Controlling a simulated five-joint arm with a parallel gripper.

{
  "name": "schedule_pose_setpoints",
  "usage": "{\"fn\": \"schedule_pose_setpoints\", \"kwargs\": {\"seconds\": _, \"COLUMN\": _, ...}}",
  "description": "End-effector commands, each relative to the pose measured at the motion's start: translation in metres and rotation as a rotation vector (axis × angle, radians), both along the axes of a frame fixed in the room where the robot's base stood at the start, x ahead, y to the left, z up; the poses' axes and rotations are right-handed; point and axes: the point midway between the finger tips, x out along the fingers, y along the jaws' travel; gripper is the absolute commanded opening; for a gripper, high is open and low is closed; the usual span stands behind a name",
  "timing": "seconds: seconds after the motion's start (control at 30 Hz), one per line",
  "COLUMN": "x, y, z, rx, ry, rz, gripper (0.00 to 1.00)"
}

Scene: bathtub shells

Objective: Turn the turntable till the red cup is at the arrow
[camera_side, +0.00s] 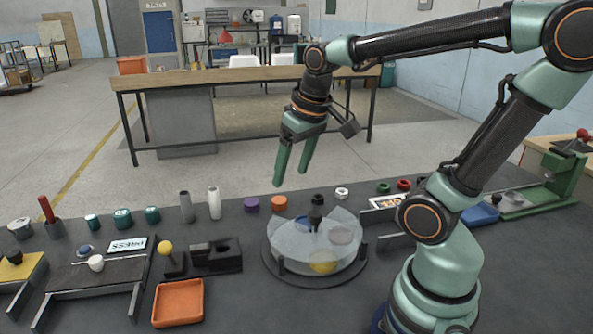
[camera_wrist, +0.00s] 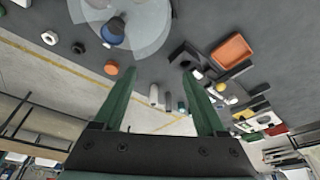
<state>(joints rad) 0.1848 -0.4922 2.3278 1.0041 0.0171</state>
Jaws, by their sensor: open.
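The turntable (camera_side: 275,240) is a round, pale, see-through disc on a dark base, with a black upright knob (camera_side: 316,212) near its middle. A yellow round shape (camera_side: 323,265) shows at its front and a greyish one (camera_side: 340,236) at its right. I cannot make out a red cup or the arrow. In the wrist view the turntable (camera_wrist: 153,30) is cut off by the top edge, with a blue-topped round part (camera_wrist: 112,31) on it. My gripper (camera_side: 291,178) is open and empty, above and behind the turntable, apart from it; its fingers also show in the wrist view (camera_wrist: 159,71).
An orange tray (camera_side: 178,303) and a black block (camera_side: 216,256) stand left of the turntable. Purple (camera_side: 251,204) and orange (camera_side: 279,202) round pieces, and grey (camera_side: 186,206) and white (camera_side: 214,202) cylinders, stand behind it.

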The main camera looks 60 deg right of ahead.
Motion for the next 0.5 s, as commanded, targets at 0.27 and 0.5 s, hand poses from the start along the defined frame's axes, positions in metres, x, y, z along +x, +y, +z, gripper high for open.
{"fn": "schedule_pose_setpoints", "kwargs": {"seconds": 0.27, "x": 0.000, "y": -0.074, "z": -0.021, "rx": 0.072, "ry": 0.221, "rz": -0.248, "gripper": 0.73}}
{"fn": "schedule_pose_setpoints", "kwargs": {"seconds": 0.5, "x": -0.003, "y": -0.097, "z": -0.031, "rx": 0.103, "ry": 0.287, "rz": -0.321, "gripper": 0.73}}
